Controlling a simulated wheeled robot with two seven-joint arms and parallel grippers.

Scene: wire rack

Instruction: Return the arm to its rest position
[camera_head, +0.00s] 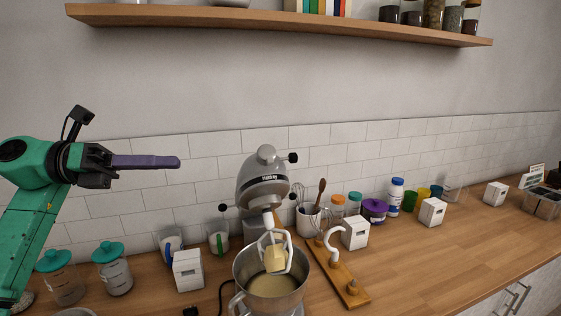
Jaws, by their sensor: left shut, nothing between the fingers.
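My left arm (38,195), green with black joints, comes in from the left edge. Its gripper (176,163) has long purple fingers that are together, with nothing between them. It points right, raised in front of the tiled wall, well above the counter and to the left of the stand mixer. My right gripper is not in this view.
A grey stand mixer (263,181) has its head tilted up over a metal bowl (296,294). Jars with teal lids (113,273) stand below my left arm. A wooden shelf (280,22) runs overhead. The counter (430,262) is clear at the right front.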

